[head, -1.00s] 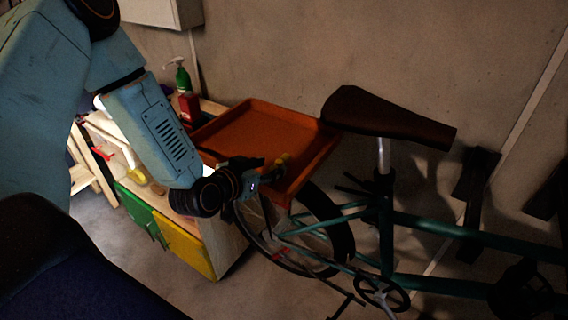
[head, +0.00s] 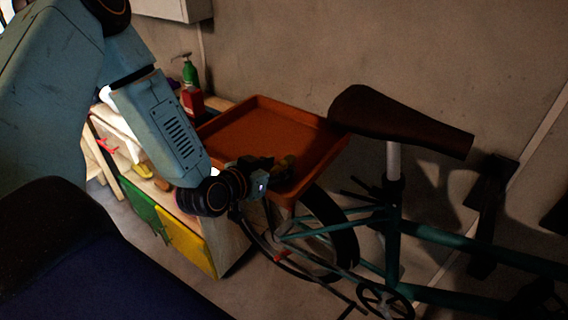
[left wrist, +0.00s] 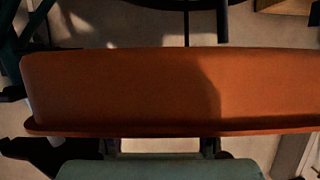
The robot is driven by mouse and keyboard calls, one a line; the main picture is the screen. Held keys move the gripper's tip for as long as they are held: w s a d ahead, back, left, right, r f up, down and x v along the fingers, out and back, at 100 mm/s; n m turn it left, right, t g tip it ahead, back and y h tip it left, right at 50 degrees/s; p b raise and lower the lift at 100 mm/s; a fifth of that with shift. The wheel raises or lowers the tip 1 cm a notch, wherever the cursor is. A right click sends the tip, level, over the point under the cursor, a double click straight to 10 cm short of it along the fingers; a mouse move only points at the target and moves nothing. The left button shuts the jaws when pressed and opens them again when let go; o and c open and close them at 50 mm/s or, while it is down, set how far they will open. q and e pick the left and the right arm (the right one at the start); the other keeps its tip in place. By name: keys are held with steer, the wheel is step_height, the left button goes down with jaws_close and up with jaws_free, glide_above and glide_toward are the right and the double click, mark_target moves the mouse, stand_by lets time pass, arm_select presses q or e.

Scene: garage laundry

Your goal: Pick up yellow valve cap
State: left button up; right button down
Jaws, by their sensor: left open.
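My left gripper (head: 282,167) reaches in from the left in the head view, over the near part of the orange tray (head: 262,126). Its jaws are open. A small dull yellowish patch shows at its fingertips; I cannot tell whether it is the yellow valve cap or part of the fingers. No cap can be made out elsewhere. In the left wrist view the orange tray (left wrist: 130,85) spans the picture, and the gripper (left wrist: 160,146) shows at the bottom with its fingers apart and nothing visible between them. My right gripper is not in view.
A green bicycle with a dark brown saddle (head: 400,121) stands right of the tray. A green pump bottle (head: 189,72) and a red container (head: 192,100) stand behind my left arm. A cabinet with green and yellow fronts (head: 187,241) is below.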

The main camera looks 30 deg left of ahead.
arm_select(q)
steer(key=shift+s+r, duration=0.1)
steer(key=shift+d, duration=0.1)
steer(key=shift+c, duration=0.5)
steer(key=shift+w+d+f, duration=0.15)
steer(key=shift+w+f, duration=0.05)
steer(key=shift+w, duration=0.2)
steer(key=c, duration=0.3)
steer(key=shift+c, duration=0.8)
steer(key=shift+s+r, duration=0.15)
steer(key=shift+s, duration=0.2)
steer(key=shift+c, duration=1.4)
